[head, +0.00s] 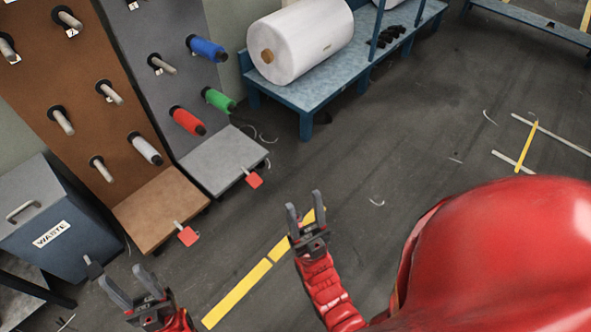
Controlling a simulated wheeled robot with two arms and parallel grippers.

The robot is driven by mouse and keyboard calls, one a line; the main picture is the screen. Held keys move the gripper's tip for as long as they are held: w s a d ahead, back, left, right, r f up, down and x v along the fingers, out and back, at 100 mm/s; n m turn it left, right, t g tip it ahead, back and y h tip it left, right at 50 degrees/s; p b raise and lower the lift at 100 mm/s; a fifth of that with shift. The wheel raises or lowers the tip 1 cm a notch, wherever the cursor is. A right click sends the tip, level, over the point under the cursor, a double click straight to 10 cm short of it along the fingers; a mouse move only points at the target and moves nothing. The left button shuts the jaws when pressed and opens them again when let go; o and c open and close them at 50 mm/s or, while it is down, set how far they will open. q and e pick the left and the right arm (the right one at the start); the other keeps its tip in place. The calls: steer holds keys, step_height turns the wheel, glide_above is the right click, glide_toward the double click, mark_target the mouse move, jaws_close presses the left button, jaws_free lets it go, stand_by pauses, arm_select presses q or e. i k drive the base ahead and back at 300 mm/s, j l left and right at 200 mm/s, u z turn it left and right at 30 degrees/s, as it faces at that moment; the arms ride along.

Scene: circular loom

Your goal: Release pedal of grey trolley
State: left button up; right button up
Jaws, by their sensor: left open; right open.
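The grey trolley (226,160) stands at the upper left, with a tall grey peg panel above a low grey base. Its red pedal (254,180) sticks out from the front edge of the base on a short pale stem. My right gripper (304,204) is open and empty, apart from this pedal, to the right of it and lower in the picture. My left gripper (122,276) is open and empty at the lower left, below the brown trolley's base and far from the grey trolley's pedal. Whether the pedal is pressed I cannot tell.
The brown trolley (156,211) stands just left, with its own red pedal (188,236). A blue waste bin (60,225) is at the far left. A blue bench (310,92) bears a large white roll (305,40). The floor right of the trolleys is mostly clear, with yellow tape and thread scraps.

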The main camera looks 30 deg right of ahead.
mark_target(252, 179)
steer(key=z, duration=0.4)
steer(key=u, duration=0.7)
steer(key=i+l+u, duration=0.1)
steer(key=l+u, duration=0.3)
steer(key=i+l+u, duration=0.1)
steer(key=l+u, duration=0.55)
steer(key=u, duration=0.15)
steer(key=l+u, duration=0.4)
steer(key=k+l, duration=0.1)
steer(key=l, duration=0.45)
steer(key=k+l+u, duration=0.15)
steer(key=l, duration=0.35)
steer(key=k+l, duration=0.1)
steer(key=l, duration=0.45)
steer(key=k+l+u, duration=0.15)
steer(key=l, duration=0.35)
steer(key=k+l, duration=0.1)
steer(key=l, duration=0.4)
steer(key=k+l+u, duration=0.15)
steer(key=l, duration=0.35)
steer(key=k+l, duration=0.2)
steer(key=l, duration=0.3)
steer(key=k+l+u, duration=0.15)
steer(key=l, duration=0.3)
